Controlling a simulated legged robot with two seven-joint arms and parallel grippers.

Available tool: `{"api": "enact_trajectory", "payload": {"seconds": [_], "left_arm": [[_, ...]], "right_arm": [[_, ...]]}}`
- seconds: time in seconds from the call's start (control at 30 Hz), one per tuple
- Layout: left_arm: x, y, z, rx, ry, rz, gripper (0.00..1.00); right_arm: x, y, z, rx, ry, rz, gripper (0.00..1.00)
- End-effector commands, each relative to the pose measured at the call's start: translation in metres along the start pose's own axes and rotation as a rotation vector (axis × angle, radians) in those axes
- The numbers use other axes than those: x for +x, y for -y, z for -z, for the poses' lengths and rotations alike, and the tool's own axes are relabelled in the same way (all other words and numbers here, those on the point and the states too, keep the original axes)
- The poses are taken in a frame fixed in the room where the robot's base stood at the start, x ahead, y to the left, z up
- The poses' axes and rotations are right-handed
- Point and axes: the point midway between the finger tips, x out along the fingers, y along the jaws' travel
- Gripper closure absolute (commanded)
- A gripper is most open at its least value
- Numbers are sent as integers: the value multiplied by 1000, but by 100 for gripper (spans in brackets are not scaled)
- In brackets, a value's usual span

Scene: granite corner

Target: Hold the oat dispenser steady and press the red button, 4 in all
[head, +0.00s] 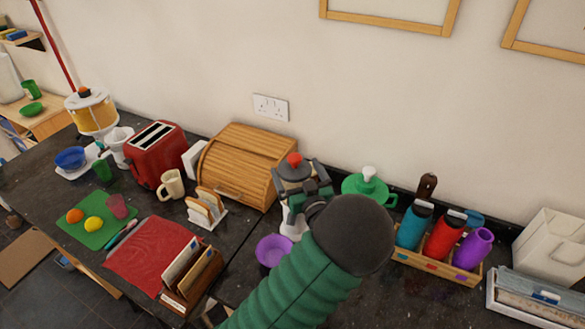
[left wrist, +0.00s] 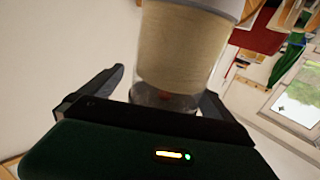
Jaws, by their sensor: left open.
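The oat dispenser stands on the dark counter right of the bread box, with a grey lid and a red button (head: 294,159) on top. My left gripper (head: 304,193) is at its body, which is partly hidden behind the gripper in the head view. In the left wrist view the dispenser (left wrist: 183,45) shows a clear body with beige contents. There the open fingers of my left gripper (left wrist: 165,88) lie on either side of its body; contact cannot be told. A purple bowl (head: 271,250) sits in front of the dispenser. My right gripper is not in view.
A wooden bread box (head: 245,160) stands close left of the dispenser. A green lidded pot (head: 367,186) and a crate of bottles (head: 442,262) stand to the right. A toast rack (head: 207,210) and letter holder (head: 195,272) are at the front left.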

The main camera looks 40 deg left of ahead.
Motion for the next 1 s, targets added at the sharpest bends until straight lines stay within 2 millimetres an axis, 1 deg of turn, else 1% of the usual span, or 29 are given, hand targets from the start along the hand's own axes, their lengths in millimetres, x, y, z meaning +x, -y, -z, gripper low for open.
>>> {"api": "enact_trajectory", "payload": {"seconds": [0.17,0.2,0.83,0.87,1.0], "left_arm": [[6,4,-2,-3,4,4,0],[7,4,-3,-3,5,4,3],[6,3,-3,-2,5,3,85],[6,3,-2,-2,4,4,88],[7,3,-2,-2,3,4,88]], "right_arm": [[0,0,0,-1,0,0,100],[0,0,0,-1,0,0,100],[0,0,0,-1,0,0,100],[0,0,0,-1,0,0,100],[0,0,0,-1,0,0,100]]}}
